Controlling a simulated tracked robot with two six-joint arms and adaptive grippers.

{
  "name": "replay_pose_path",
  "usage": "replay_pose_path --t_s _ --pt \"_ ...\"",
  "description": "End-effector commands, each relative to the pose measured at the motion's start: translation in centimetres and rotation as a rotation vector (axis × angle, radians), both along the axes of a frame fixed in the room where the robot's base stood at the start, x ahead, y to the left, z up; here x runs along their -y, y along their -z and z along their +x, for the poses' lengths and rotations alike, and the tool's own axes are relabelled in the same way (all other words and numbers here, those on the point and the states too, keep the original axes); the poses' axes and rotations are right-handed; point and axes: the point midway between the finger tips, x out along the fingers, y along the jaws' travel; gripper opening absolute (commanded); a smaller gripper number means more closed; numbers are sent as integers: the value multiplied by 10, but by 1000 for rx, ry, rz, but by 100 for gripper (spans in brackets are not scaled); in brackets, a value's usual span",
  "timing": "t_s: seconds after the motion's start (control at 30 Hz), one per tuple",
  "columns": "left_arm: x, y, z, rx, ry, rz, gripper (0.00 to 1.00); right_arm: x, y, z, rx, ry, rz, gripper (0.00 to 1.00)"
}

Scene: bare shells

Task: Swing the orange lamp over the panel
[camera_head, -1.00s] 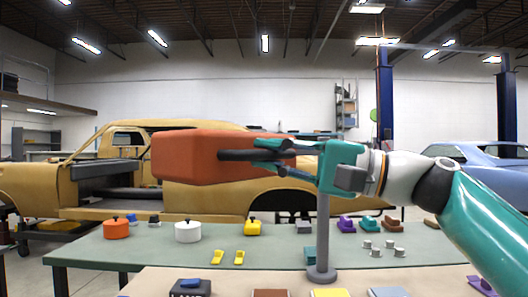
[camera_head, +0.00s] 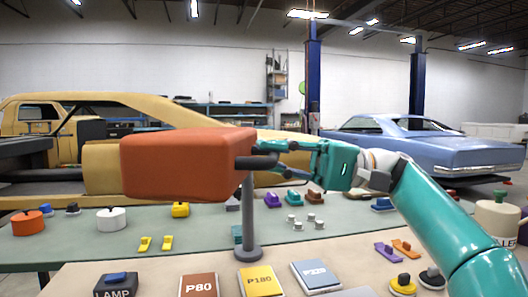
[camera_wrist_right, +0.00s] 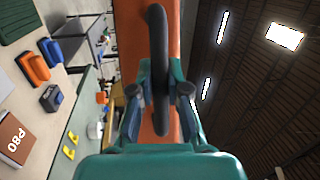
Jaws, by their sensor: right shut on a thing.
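The orange lamp has a large box-like head (camera_head: 178,163) on a thin grey post with a round base (camera_head: 238,253) on the bench. The head hangs above the bench, mostly left of the post. My right gripper (camera_head: 262,153) is shut on the dark handle at the head's right end. In the right wrist view the handle (camera_wrist_right: 159,70) runs between the fingers, with the orange head (camera_wrist_right: 174,30) behind it. I cannot tell which thing is the panel. My left gripper is not in view.
On the bench stand an orange pot (camera_head: 28,224), a white pot (camera_head: 111,219) and several small coloured blocks. In front lie a LAMP block (camera_head: 115,288), a P80 pack (camera_head: 198,286), a P180 pack (camera_head: 260,281) and a grey pack (camera_head: 316,275). Car shells stand behind.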

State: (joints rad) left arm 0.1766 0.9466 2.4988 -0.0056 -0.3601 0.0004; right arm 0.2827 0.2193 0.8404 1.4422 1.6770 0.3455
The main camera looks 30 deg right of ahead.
Motion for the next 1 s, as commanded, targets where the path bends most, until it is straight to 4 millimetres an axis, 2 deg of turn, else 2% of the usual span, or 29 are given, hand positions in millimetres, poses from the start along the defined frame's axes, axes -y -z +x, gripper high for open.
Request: replay_pose_path --t_s 0.03,0.17,0.2,0.33,0.77,0.87,1.0 --pt "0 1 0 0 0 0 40 0 6 2 -10 -3 -10 0" --pt "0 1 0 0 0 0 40 -1 6 2 -10 -4 -10 0" --pt "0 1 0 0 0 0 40 -1 6 2 -10 -5 -9 20" --pt "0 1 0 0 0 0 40 -1 5 2 -8 -3 -8 41" --pt "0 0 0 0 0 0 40 4 3 0 -2 0 -5 41" --pt "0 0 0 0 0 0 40 15 5 -3 -2 1 -4 41" --pt "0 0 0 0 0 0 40 40 10 -8 -4 3 -5 41"
